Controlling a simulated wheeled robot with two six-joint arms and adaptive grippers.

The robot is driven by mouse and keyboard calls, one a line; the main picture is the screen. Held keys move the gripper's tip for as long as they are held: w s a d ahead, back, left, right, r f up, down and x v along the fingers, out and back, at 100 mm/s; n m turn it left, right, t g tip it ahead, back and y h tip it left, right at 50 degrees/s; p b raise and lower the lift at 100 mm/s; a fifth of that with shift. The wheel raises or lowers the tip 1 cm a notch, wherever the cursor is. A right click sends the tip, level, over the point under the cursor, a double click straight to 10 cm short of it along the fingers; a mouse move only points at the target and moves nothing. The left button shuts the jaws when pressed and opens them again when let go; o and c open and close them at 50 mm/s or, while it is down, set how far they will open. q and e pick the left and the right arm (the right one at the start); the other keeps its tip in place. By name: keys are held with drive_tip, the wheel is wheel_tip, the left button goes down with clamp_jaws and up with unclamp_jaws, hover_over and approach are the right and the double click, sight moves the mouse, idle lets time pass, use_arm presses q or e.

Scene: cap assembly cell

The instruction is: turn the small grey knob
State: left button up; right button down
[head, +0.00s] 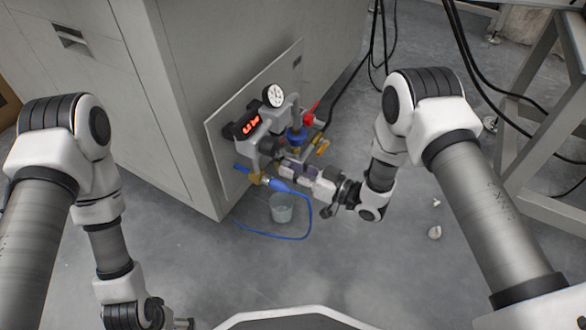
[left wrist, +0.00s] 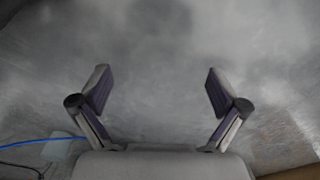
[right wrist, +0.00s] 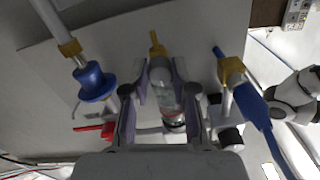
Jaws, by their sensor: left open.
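My right gripper (right wrist: 161,68) has its fingers drawn near each other, one on each side of a clear bowl with a small round grey part, perhaps the grey knob (right wrist: 160,73), at its end. I cannot tell whether the fingertips touch it. A brass fitting (right wrist: 157,47) shows just beyond. In the head view the right gripper (head: 284,165) is at the front of the fittings on the panel (head: 222,135) and hides the knob. My left gripper (left wrist: 158,80) is open and empty above the grey floor.
A gauge (head: 274,95), a red display (head: 248,125), a red handle (head: 313,116) and a blue valve (head: 296,136) crowd the panel. A bucket (head: 282,210) and a blue hose (head: 270,238) lie below. A metal stand (head: 540,120) is at the right. The floor in front is mostly clear.

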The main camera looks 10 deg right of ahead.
drive_tip(key=shift+r+m+p, duration=0.35)
drive_tip(key=shift+m+p, duration=0.65)
drive_tip(key=shift+p, duration=0.6)
drive_tip(key=shift+f+m, duration=0.35)
drive_tip(key=shift+m, duration=0.15)
drive_tip(key=c, duration=0.9)
unclamp_jaws()
drive_tip(key=shift+c, duration=0.2)
drive_tip(key=v, duration=1.2)
